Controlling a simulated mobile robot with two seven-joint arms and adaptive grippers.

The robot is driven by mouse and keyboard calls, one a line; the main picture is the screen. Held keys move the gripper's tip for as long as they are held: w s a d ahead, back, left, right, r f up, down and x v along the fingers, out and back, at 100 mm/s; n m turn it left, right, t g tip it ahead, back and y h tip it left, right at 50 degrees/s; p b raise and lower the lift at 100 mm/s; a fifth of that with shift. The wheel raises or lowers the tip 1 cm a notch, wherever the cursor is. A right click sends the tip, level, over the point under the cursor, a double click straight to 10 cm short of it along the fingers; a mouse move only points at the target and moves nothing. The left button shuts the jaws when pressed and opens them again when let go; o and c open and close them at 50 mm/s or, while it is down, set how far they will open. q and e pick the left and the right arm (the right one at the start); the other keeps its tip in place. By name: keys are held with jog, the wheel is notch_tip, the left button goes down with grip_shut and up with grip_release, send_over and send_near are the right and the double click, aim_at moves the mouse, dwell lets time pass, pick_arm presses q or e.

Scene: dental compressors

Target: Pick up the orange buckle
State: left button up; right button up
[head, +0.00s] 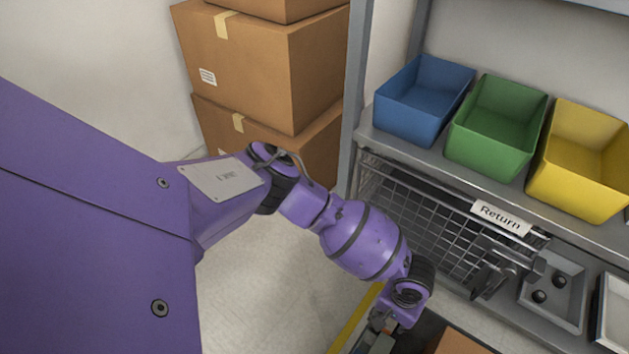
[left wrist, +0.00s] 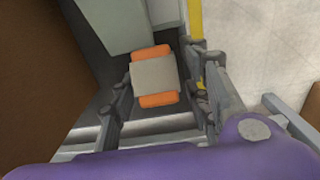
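The orange buckle (left wrist: 155,76), a pale grey block with orange ends, shows in the left wrist view on a dark surface. My left gripper (head: 378,336) is at the bottom of the head view, pointing down and partly cut off by the frame edge. In the left wrist view its two fingers (left wrist: 160,88) are spread apart, with the buckle showing between them. The left finger looks close to the buckle's left side; I cannot tell whether they touch. A gap shows on the right. I cannot make out the buckle in the head view. My right gripper is not in view.
Blue (head: 420,108), green (head: 492,135) and yellow (head: 575,172) bins stand on a shelf at the right. Below hangs a wire basket labelled Return (head: 430,215), with a grey tray (head: 560,300) beside it. Cardboard boxes (head: 240,65) are stacked behind. A yellow floor line (head: 352,325) runs near the gripper.

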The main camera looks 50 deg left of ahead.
pick_arm(q)
grip_shut()
jog(key=shift+r, duration=0.1)
